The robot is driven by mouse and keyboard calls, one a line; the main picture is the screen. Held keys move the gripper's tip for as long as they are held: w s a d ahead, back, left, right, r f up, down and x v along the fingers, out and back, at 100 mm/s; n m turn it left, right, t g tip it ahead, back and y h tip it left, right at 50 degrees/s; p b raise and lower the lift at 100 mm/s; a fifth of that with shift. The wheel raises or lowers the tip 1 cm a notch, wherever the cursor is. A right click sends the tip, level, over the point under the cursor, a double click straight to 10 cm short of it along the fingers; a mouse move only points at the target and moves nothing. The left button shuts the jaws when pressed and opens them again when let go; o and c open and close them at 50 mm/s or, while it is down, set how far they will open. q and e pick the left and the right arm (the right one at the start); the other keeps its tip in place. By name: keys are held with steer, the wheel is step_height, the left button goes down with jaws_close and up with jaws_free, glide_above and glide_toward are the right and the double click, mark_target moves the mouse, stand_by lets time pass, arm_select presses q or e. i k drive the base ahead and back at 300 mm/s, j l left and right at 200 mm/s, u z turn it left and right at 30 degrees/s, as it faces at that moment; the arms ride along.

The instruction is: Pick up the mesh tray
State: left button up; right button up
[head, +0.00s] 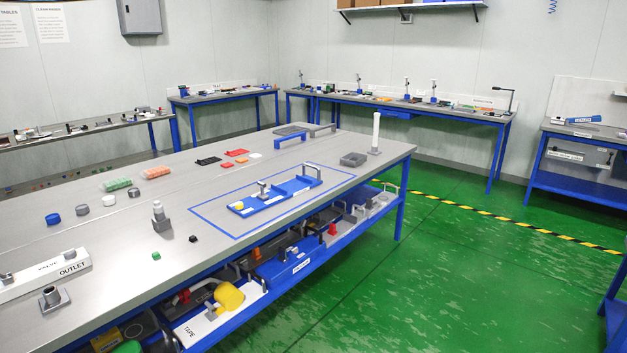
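No thing in the head view can be told for certain as the mesh tray. A flat dark grey tray-like piece (291,129) lies at the far end of the large steel table (330,187), behind a blue handle-shaped bracket (291,140). A small dark grey shallow tray (353,159) sits nearer the right edge, beside a white upright post (376,132). Both are too small in the picture to show mesh clearly. Neither of my grippers is in view.
A blue fixture (275,195) sits inside a blue taped outline on the table. A grey stand (160,218), a white OUTLET block (45,274) and green (117,184) and orange (156,173) pieces lie leftward. A lower shelf (290,271) is crowded. The green floor (450,260) at right is clear.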

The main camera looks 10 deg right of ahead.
mark_target(354, 159)
steer(key=i+l+z, duration=0.3)
steer(key=i, duration=0.25)
steer(key=i+l+z, duration=0.3)
steer(key=i, duration=0.3)
steer(key=i+z, duration=0.3)
steer(key=i, duration=0.3)
steer(key=j, duration=0.05)
